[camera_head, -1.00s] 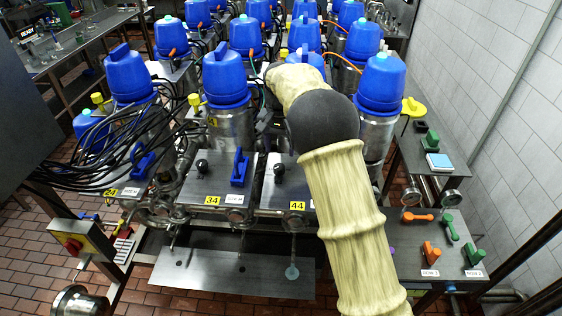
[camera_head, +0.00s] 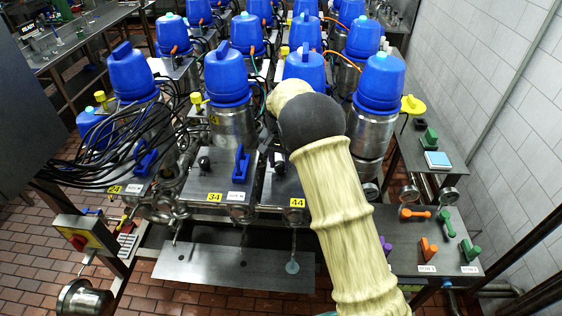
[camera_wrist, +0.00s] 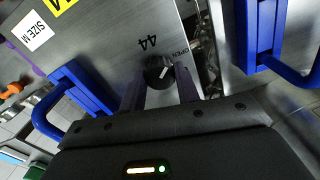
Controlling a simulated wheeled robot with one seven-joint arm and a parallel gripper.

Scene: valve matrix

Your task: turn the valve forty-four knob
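The valve forty-four knob (camera_wrist: 158,73) is small, round and black with a white pointer mark. It sits on a grey metal plate (camera_wrist: 100,45) beside the printed "44" and the word "OPEN". My gripper (camera_wrist: 160,84) is right at the knob, its two dark fingers apart, one on each side of it. I cannot tell whether the fingers touch the knob. In the head view the yellow 44 tag (camera_head: 297,203) shows on the plate's front edge, and my arm hides the gripper and the plate's right part.
A blue handle (camera_wrist: 75,98) stands on the same plate close to my gripper. Another blue handle (camera_wrist: 262,35) stands on the neighbouring plate, across a gap with fittings. Blue-capped steel canisters (camera_head: 228,85) crowd behind. A side table (camera_head: 437,262) at the right holds coloured handles.

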